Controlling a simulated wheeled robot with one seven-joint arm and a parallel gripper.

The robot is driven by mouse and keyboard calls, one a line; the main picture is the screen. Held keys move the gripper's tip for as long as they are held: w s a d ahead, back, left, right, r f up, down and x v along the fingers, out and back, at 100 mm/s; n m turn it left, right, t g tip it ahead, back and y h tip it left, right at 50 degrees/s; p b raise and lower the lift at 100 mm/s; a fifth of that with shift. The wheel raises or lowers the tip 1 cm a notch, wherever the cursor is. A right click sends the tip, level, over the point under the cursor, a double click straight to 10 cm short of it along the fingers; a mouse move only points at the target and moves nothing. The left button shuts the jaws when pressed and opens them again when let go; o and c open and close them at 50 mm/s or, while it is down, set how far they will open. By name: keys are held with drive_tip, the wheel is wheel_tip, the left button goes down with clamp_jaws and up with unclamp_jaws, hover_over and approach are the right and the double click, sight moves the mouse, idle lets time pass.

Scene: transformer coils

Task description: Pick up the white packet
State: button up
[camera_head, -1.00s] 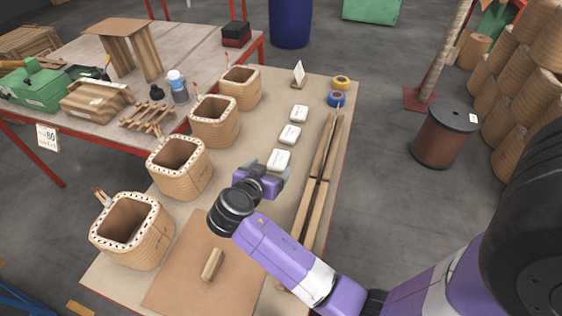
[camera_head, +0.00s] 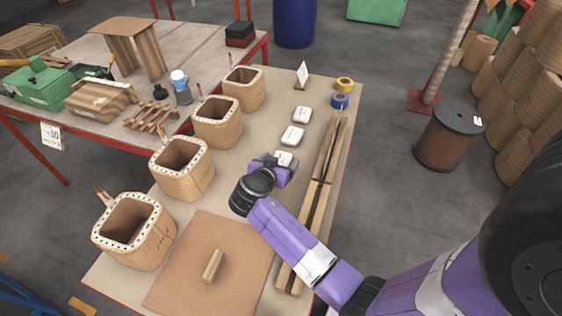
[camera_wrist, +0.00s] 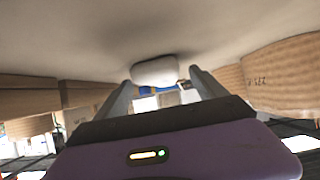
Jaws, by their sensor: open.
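Three white packets lie in a row on the tan table (camera_head: 237,179): a far one (camera_head: 302,114), a middle one (camera_head: 292,136) and a near one (camera_head: 284,157). My gripper (camera_head: 276,161) is low over the table at the near packet and hides part of it. In the wrist view, my gripper (camera_wrist: 161,84) is open, with its two fingers apart. A white packet (camera_wrist: 155,70) shows between and just beyond the fingertips. I cannot tell whether the fingers touch it.
Several wound coils (camera_head: 181,167) stand in a row to the left. Long wooden strips (camera_head: 318,195) lie to the right. A wooden block (camera_head: 213,266) rests on a brown board (camera_head: 185,275) in front.

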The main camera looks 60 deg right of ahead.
drive_tip(key=c, duration=1.5)
